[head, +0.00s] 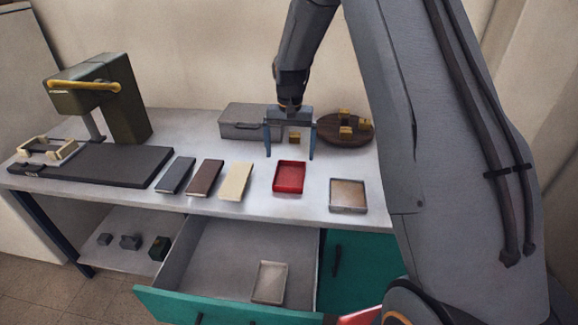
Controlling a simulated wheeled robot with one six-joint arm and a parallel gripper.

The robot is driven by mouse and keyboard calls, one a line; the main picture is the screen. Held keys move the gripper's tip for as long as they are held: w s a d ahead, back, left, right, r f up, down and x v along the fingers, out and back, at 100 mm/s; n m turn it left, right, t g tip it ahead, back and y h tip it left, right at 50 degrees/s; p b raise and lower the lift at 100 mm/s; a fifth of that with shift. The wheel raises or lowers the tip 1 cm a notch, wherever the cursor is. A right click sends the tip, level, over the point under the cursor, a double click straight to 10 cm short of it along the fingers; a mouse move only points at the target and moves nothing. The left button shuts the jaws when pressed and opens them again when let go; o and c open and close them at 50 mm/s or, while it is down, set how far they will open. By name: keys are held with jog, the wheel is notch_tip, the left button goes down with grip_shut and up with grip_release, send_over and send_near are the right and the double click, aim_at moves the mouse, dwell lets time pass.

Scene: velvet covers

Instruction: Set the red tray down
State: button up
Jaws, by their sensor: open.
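The red tray (289,178) rests on the light tabletop, right of the cream book-like block and left of a tan-bottomed tray. It looks empty. My gripper (290,156) hangs above and behind the red tray in the head view. Its two blue fingers are spread apart with nothing held between them. A small brown-yellow block (294,138) shows between the fingers, farther back on the table. I cannot tell the exact height of the fingertips above the table.
A dark, a brown and a cream slab (236,181) lie to the left. A tan-bottomed tray (348,196) is at right. A grey case (248,122) and a round wooden board (335,138) with blocks stand behind. A green press (110,100) is far left. A drawer (225,307) is open, holding a pale tray (269,282).

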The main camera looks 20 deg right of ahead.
jog(key=s+r+n, duration=0.2)
jog(key=s, duration=1.2)
jog(key=s+a+r+n+t, duration=0.1)
jog(key=s+r+n, duration=0.1)
jog(key=s, duration=1.2)
jog(key=shift+s+r+b, duration=0.35)
jog(key=shift+r+b, duration=0.05)
jog(key=shift+r, duration=0.15)
